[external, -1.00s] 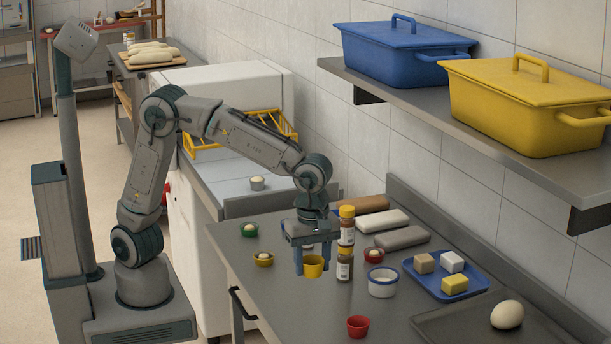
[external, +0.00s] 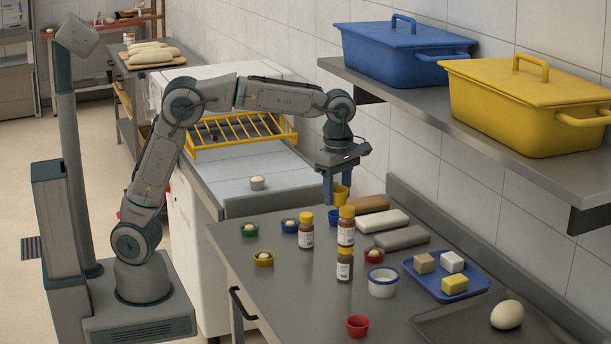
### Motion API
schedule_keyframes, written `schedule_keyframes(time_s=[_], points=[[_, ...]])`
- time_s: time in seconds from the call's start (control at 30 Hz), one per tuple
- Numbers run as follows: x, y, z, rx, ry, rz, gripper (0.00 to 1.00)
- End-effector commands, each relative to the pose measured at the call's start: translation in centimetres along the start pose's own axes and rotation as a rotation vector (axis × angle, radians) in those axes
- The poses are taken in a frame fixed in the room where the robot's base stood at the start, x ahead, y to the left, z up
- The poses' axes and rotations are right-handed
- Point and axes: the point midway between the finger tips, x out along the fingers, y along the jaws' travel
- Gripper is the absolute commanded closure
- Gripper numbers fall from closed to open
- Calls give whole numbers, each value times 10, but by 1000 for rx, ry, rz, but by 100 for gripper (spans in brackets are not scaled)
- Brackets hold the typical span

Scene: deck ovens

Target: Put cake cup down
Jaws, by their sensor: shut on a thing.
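My gripper (external: 336,191) is shut on a yellow cake cup (external: 342,195). It holds the cup upright near the back of the steel table (external: 225,238), above and behind the bottles. Part of the cup is hidden by a blue finger. I cannot tell how far above the table the cup is.
A green cup (external: 249,230), blue cup (external: 290,226), second yellow cup (external: 263,259) and red cup (external: 374,256) stand around several yellow-capped bottles (external: 345,265). Another red cup (external: 357,327) is in front. A brown loaf (external: 368,204) lies close right of my gripper. The left front is clear.

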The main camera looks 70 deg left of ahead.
Motion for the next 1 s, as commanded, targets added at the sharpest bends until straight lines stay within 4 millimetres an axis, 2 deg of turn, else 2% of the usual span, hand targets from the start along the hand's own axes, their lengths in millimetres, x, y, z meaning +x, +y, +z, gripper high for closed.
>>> schedule_keyframes(time_s=[0.03,0.2,0.37,0.5,0.67,0.8,1.0], points=[[-1,20,-17,-56,0,0,76],[-2,74,-71,-218,-1,0,76],[-2,117,-131,-372,-2,0,76],[-3,148,-188,-505,-3,1,76],[-2,174,-259,-655,-3,1,76],[-2,189,-325,-786,-3,1,76],[-1,196,-416,-962,-2,2,76]])
